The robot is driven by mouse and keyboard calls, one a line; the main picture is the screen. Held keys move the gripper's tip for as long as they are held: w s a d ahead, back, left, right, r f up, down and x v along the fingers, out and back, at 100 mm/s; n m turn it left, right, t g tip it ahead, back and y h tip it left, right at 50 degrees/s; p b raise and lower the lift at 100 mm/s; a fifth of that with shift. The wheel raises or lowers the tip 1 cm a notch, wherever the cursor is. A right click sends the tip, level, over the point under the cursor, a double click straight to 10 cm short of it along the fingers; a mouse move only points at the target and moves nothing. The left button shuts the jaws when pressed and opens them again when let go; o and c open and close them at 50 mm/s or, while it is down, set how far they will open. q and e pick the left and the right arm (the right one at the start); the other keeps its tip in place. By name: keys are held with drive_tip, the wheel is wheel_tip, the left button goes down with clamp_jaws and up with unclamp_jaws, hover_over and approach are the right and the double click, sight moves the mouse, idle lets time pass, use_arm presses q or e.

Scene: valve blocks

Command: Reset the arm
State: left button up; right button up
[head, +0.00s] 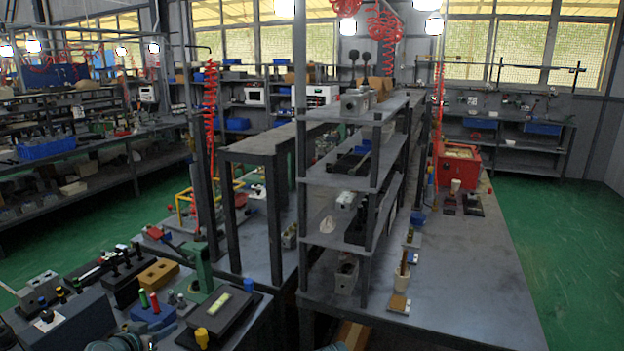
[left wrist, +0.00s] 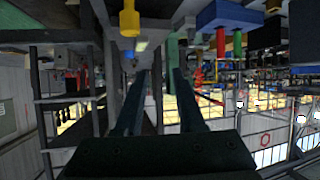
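My left gripper (left wrist: 160,72) shows in the left wrist view with its two fingers apart and nothing between them. In the head view only a teal part of my left arm (head: 115,343) shows at the bottom left edge, below the bench with the valve blocks. A blue block (head: 153,318) with green and red knobs stands on that bench; a blue block with coloured pegs also shows at the top of the left wrist view (left wrist: 228,14). A tan block (head: 158,273) lies behind it. A yellow knob (head: 201,338) stands at the front. My right gripper is not visible.
A black plate (head: 222,318), a green press (head: 201,268) and a dark block with black pegs crowd the left bench. A grey shelf rack (head: 338,239) stands mid-view. The right bench (head: 470,290) has a red box (head: 458,165) at the back and bare space in front.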

use_arm(q)
drive_tip(key=s+d+f+m+g+h+b, duration=0.1)
drive_tip(key=s+d+f+g+b, duration=0.15)
drive_tip(key=d+f, duration=0.55)
drive_tip(key=s+d+f+m+g+h+b, duration=0.15)
drive_tip(key=d+f+g, duration=0.25)
drive_tip(key=d, duration=0.8)
drive_tip(key=s+d+f+g+y+b, duration=0.55)
drive_tip(key=s+d+f, duration=0.35)
drive_tip(key=s+d, duration=0.35)
wheel_tip(320, 180, up, 13)
drive_tip(key=a+p, duration=0.1)
drive_tip(key=p, duration=1.2)
drive_tip(key=shift+s, duration=0.3)
